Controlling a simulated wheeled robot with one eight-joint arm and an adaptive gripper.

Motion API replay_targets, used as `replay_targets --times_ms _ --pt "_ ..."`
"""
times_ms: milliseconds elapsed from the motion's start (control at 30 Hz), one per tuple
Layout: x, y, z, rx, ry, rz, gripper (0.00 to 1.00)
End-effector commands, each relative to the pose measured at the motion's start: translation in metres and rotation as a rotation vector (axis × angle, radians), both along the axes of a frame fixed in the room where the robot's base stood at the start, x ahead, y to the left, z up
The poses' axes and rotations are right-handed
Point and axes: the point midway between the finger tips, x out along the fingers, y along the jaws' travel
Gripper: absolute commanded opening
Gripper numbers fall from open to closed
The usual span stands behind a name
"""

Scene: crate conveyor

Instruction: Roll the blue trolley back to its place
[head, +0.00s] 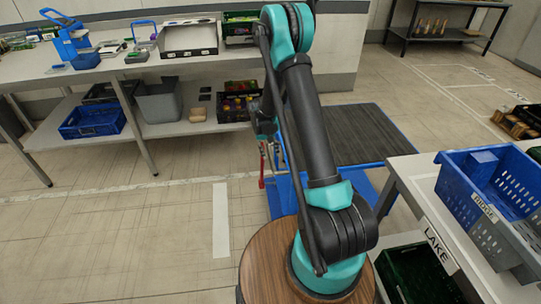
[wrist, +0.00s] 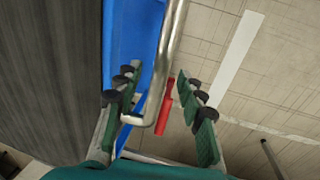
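The blue trolley (head: 360,132) stands on the floor behind my arm in the head view, with a dark ribbed deck and blue edges. Its deck (wrist: 50,70) and blue edge fill the left of the wrist view. My gripper (wrist: 158,82) is open, with green-padded fingers apart. The trolley's bent metal handle tube (wrist: 170,55) passes between the fingers, and I see no clear contact. A red part (wrist: 165,112) shows beside the tube. In the head view my arm hides much of the gripper and the handle.
A long workbench (head: 155,75) with boxes stands at the back left. A table (head: 405,170) labelled LAKE bears a blue crate (head: 510,235) at the right, close to the trolley. Wooden pallets (head: 515,125) lie far right. Floor at the left is clear, with a white strip (head: 220,220).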

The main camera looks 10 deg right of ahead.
Motion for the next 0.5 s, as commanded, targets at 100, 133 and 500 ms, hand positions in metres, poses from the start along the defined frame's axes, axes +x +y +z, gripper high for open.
replay_targets --times_ms 100,133,500 --pt "-0.0001 -0.0020 -0.0100 0.000 0.000 0.000 0.39" --pt "-0.0001 -0.0023 -0.0113 0.000 0.000 0.000 0.39" --pt "-0.0004 -0.0027 -0.0142 0.000 0.000 0.001 0.37"
